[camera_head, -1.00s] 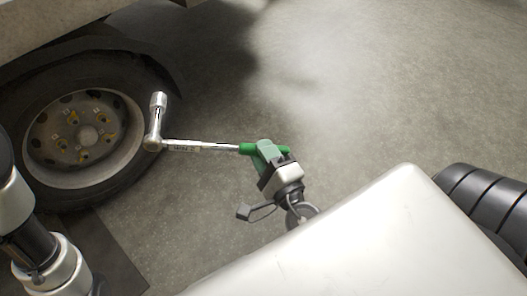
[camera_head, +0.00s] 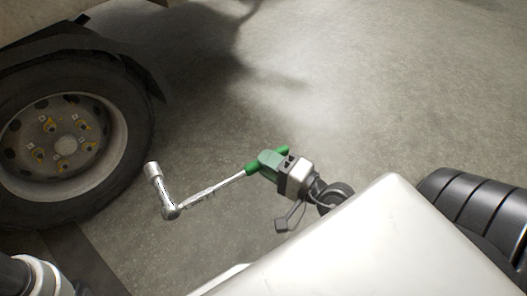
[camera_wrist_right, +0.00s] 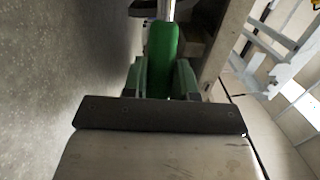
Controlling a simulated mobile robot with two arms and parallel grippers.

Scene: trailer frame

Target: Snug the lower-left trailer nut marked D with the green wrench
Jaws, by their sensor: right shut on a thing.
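The green wrench (camera_head: 215,189) has a green handle, a silver shaft and an upright silver socket at its left end. My right gripper (camera_head: 268,162) is shut on the green handle and holds the wrench in the air beside the wheel. In the right wrist view the handle (camera_wrist_right: 162,60) sits between the two green fingers. The trailer wheel (camera_head: 66,147) is at the left, with several yellow-marked nuts around its hub. The letters on the nuts are too small to read. The socket is apart from the nuts. My left gripper is not in view.
The trailer body (camera_head: 40,18) hangs over the wheel at the upper left, with a dark fender (camera_head: 120,55) around the tyre. A dark mat (camera_head: 75,258) lies below the wheel. The concrete floor (camera_head: 390,80) to the right is clear.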

